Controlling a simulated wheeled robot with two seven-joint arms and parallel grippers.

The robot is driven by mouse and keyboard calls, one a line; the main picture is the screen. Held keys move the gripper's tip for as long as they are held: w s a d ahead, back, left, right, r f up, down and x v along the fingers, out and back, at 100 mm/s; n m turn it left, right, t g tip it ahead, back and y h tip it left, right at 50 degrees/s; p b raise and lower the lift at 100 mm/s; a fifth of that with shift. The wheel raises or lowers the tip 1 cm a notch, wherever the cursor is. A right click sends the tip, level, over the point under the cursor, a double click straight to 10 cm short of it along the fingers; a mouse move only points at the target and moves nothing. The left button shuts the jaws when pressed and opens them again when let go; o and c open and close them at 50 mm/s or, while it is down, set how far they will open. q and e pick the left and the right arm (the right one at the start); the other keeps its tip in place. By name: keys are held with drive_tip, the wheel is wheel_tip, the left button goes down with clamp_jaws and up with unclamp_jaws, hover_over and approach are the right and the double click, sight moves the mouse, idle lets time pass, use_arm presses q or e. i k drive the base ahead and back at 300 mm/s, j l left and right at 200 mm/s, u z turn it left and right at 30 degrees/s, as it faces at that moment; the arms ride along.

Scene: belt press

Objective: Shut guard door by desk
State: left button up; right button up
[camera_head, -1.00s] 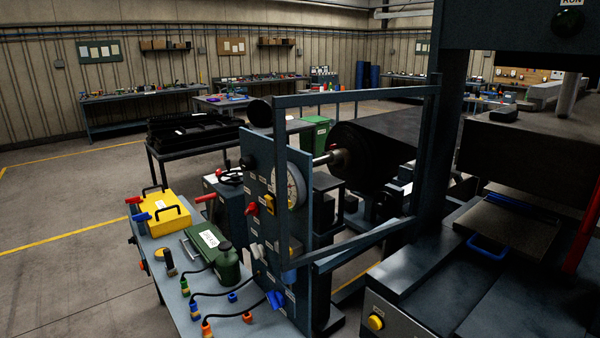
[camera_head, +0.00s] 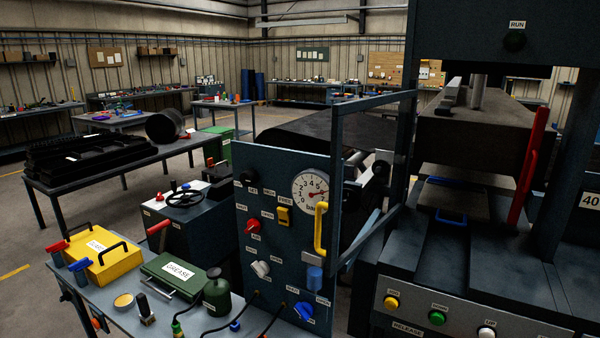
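The guard door (camera_head: 337,180) is an open blue-grey frame in the head view. It joins the press post on its right and juts out from the press at an angle, so it stands open. Its free upright edge is close to the right side of the control panel (camera_head: 262,190). A yellow bar handle (camera_head: 320,230) appears at that free edge, in front of the panel's right edge. The door's lower bar (camera_head: 362,240) slopes up toward the press. Neither of my grippers is in view.
A desk (camera_head: 190,318) with a yellow box (camera_head: 105,262), a green grease case (camera_head: 172,277) and cables stands at front left. The press (camera_head: 400,270) with buttons fills the right, with a red lever (camera_head: 528,165). A black roll (camera_head: 310,130) lies behind the door.

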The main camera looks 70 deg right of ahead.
sight(339, 110)
drive_tip(key=i+j+z, duration=0.2)
drive_tip(key=i, duration=0.25)
drive_tip(key=i+z, duration=0.2)
drive_tip(key=i, duration=0.3)
drive_tip(key=i+z, duration=0.2)
drive_tip(key=z, duration=0.25)
drive_tip(key=i+z, duration=0.2)
drive_tip(key=z, duration=0.25)
drive_tip(key=i+j+z, duration=0.15)
drive_tip(key=z, duration=0.3)
drive_tip(key=i+j+z, duration=0.1)
drive_tip(key=j+z, duration=0.15)
drive_tip(key=z, duration=0.2)
drive_tip(key=i+j+z, duration=0.15)
drive_tip(key=z, duration=0.25)
drive_tip(key=i+j+z, duration=0.1)
drive_tip(key=z, duration=0.35)
drive_tip(key=i+j+z, duration=0.15)
drive_tip(key=z, duration=0.3)
drive_tip(key=i+j+z, duration=0.1)
drive_tip(key=z, duration=0.3)
drive_tip(key=j+z, duration=0.3)
drive_tip(key=z, duration=0.15)
drive_tip(key=k+j+z, duration=0.5)
drive_tip(key=k+z, duration=0.25)
drive_tip(key=i+l, duration=0.2)
drive_tip(key=i, duration=0.3)
